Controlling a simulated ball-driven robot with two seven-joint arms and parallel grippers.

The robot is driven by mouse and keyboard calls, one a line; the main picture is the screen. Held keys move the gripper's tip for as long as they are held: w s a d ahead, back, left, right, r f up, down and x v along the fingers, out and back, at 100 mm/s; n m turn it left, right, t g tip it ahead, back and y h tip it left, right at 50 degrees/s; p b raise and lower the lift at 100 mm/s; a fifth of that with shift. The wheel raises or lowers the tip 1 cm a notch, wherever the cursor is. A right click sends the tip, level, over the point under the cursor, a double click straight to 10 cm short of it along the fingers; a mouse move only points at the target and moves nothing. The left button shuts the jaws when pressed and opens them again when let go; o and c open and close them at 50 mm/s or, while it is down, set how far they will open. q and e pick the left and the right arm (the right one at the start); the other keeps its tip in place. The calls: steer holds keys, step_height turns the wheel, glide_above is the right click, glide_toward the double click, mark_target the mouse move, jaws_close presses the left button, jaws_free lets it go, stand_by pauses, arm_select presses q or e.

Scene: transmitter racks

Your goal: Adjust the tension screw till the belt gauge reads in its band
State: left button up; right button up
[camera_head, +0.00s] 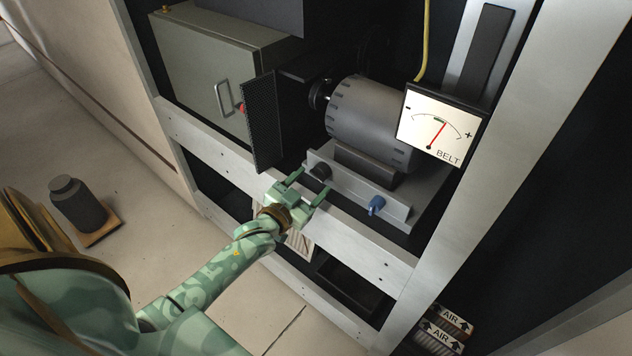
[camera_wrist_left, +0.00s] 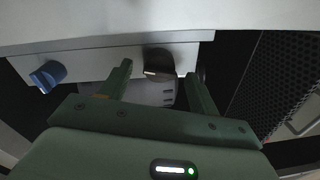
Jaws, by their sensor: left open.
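The belt gauge (camera_head: 441,124) is a white dial marked BELT, minus at left and plus at right. Its red needle leans slightly right, its tip near the right end of a short green band; whether inside it is too small to tell. Below the motor, a grey rail carries a black knob (camera_head: 320,172) and a blue knob (camera_head: 376,205); neither is labelled as the tension screw. My left gripper (camera_head: 312,181) is open at the black knob. In the left wrist view the black knob (camera_wrist_left: 157,66), with a pale pointer line, shows between the fingertips (camera_wrist_left: 158,72), apart from both.
A grey motor (camera_head: 372,118) sits above the rail. A black perforated guard (camera_head: 258,122) stands left of the knobs, beside a grey cabinet (camera_head: 215,75). The pale frame beam (camera_head: 355,232) runs below.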

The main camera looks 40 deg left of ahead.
mark_target(320, 173)
arm_select(q)
steer(key=shift+w, duration=1.1)
steer(key=shift+c, duration=0.2)
steer(key=c, duration=0.9)
